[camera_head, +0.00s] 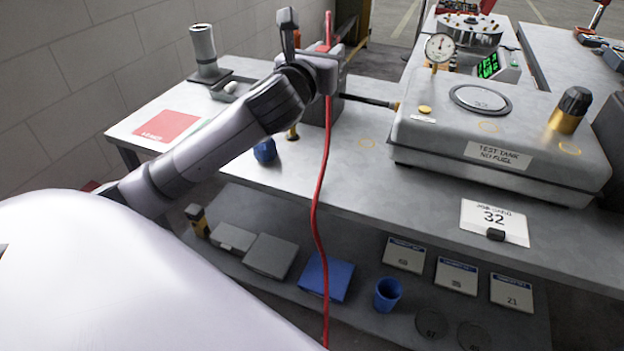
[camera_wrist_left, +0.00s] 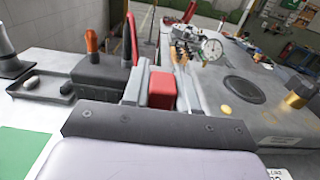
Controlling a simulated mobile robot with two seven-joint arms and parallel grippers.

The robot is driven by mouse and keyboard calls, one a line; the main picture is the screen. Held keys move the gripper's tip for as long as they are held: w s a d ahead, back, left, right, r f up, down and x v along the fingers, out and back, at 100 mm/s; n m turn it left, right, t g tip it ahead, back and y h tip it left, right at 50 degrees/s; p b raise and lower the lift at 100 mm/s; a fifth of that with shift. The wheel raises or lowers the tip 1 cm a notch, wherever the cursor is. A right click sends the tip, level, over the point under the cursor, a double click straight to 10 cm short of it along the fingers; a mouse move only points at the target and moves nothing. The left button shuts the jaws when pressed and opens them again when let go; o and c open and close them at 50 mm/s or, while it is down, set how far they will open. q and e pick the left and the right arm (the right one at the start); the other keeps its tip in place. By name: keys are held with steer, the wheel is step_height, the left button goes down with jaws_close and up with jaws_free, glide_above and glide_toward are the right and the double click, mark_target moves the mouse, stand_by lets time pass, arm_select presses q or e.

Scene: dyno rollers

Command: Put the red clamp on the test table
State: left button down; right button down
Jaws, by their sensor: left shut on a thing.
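My left gripper (camera_head: 324,58) is raised above the back of the grey workbench (camera_head: 365,185). It is shut on the red clamp (camera_head: 328,43), whose red block (camera_wrist_left: 162,88) shows between the two grey fingers in the left wrist view. A red cable (camera_head: 322,200) hangs from the clamp area down past the bench's front edge. The test tank (camera_head: 440,145), labelled "TEST TANK NO FUEL", stands right of the gripper. I cannot tell which surface the task calls the test table. My right gripper is not in view.
A dark box (camera_head: 313,112) stands below the gripper. A dial gauge (camera_head: 440,47) rises at the tank's back left. A red mat (camera_head: 165,126) and a grey cylinder (camera_head: 203,45) are at the left. A lower shelf holds a blue cup (camera_head: 388,294) and several cards.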

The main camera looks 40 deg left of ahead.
arm_select(q)
step_height(320, 180, down, 20)
steer(key=b, duration=0.5)
steer(key=shift+s, duration=0.15)
steer(key=shift+f, duration=0.15)
steer(key=shift+f, duration=0.1)
steer(key=c, duration=0.9)
jaws_free()
